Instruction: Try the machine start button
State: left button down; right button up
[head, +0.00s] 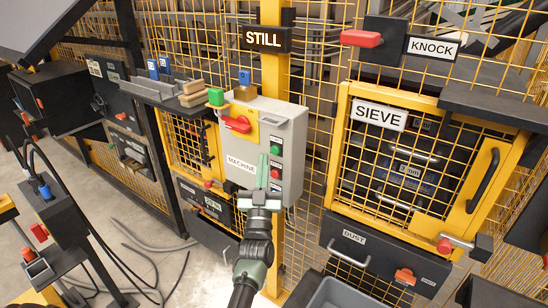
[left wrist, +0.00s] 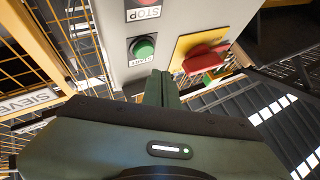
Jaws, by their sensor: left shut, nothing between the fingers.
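The grey machine box (head: 292,124), labelled MACHINE, is fixed to a yellow post. Its green START button (head: 277,149) sits above a red STOP button (head: 275,173). In the left wrist view the START button (left wrist: 143,48) shows clearly in its dark ring, with the red STOP button (left wrist: 140,3) at the top edge. My left gripper (head: 263,157) is shut and empty, its green fingers in front of the box, just left of the START button. In the left wrist view the fingertips (left wrist: 160,77) are below and right of the button, with a visible gap. My right gripper is not in view.
A red rotary handle (head: 238,124) on a yellow plate is on the box, left of the buttons. A shelf (head: 150,93) with blocks is to the left. The SIEVE cage door (head: 338,150) is to the right. Yellow mesh stands behind.

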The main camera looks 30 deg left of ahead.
aim_at(275, 150)
pick_arm(q)
jog(key=shift+w, duration=0.8)
dwell(1.4)
jog(key=shift+w+b, duration=0.1)
jog(key=shift+b, duration=0.25)
jog(key=shift+w, duration=0.3)
